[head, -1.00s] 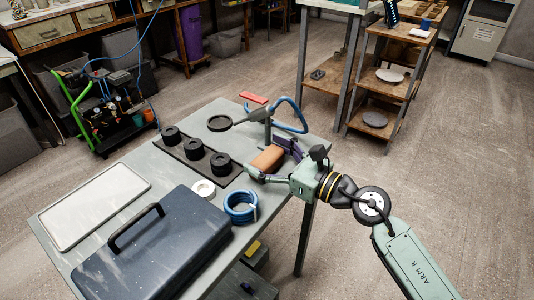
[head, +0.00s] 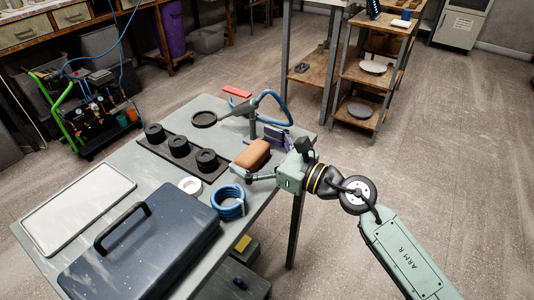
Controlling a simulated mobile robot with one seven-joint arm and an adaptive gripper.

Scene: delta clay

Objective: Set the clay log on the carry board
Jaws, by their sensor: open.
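The clay log (head: 252,155) is a short orange-brown block with rounded edges at the right part of the grey table. My gripper (head: 257,158) is open, with one finger on the near side of the log and the purple-grey finger on its far side. I cannot tell whether either finger touches the log. The likely carry board (head: 78,213) is a pale flat rectangular panel with a raised rim at the table's left end. Nothing lies on it.
A dark blue case (head: 145,245) with a handle stands beside the board. A black strip with three round black pieces (head: 179,146), a white ring (head: 190,185), a blue coil (head: 228,203), a red block (head: 237,91) and a blue-hosed tool (head: 250,108) share the table.

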